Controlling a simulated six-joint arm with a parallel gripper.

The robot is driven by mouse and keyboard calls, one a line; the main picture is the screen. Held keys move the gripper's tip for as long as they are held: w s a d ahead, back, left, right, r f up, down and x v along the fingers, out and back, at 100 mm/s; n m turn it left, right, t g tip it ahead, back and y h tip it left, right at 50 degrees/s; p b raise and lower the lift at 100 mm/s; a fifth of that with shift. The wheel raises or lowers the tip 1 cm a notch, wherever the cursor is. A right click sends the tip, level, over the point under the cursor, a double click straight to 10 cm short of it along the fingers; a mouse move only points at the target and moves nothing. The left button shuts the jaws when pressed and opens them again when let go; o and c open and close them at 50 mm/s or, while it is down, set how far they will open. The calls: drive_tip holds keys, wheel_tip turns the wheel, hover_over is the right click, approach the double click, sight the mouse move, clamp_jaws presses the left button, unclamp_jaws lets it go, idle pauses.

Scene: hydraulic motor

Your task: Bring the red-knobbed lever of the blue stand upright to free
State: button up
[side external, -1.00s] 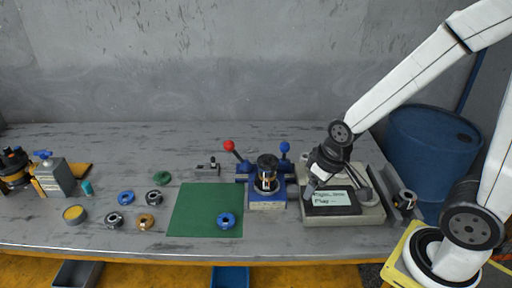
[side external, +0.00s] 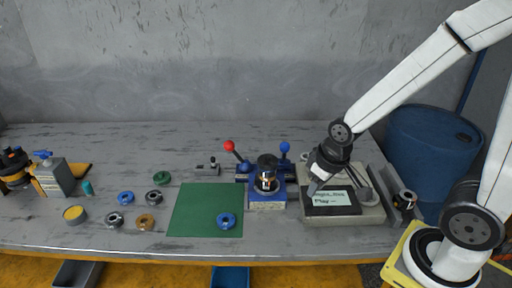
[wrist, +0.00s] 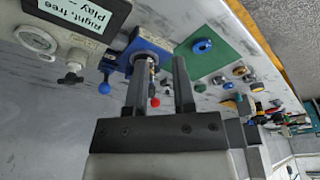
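The blue stand (side external: 267,200) sits mid-table with a dark, round motor part (side external: 267,172) on it. Its red-knobbed lever (side external: 229,146) leans to the left; a blue-knobbed lever (side external: 285,147) is on the right side. My gripper (side external: 314,188) is to the right of the stand, above the grey box, clear of both levers. In the wrist view my gripper's fingers (wrist: 160,88) are apart with nothing held. The red knob (wrist: 155,102) shows in the gap between them, farther away. The blue knob (wrist: 104,88) is left of the fingers, and the blue stand (wrist: 146,48) is partly hidden behind them.
A grey box (side external: 367,215) with a display (side external: 332,198) reading "Right: free" and "Play" stands right of the blue stand. A green mat (side external: 190,215) with a blue ring (side external: 226,221) lies left. Several rings lie farther left. The table behind the levers is mostly clear.

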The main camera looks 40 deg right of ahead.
drive_tip(key=shift+r, duration=0.1)
clamp_jaws()
drive_tip(key=shift+w+v, duration=0.55)
drive_tip(key=shift+v, duration=1.8)
drive_tip(key=w+d+n+t+h, duration=0.3)
drive_tip(key=w+n+h, duration=0.55)
drive_tip(key=w, duration=1.15)
drive_tip(key=w+a+n+t+h, duration=0.1)
drive_tip(key=w+a+n+t, duration=0.25)
drive_tip(key=w, duration=0.45)
drive_tip(key=w+a+n+t+h, duration=0.1)
drive_tip(key=w+a+n+t, duration=0.3)
drive_tip(key=w, duration=0.3)
drive_tip(key=shift+m+t, duration=0.35)
drive_tip(key=shift+m, duration=0.35)
drive_tip(key=f, duration=1.8)
drive_tip(key=shift+w+a+f, duration=0.15)
drive_tip(key=shift+a+f, duration=0.05)
drive_tip(key=shift+f, duration=0.2)
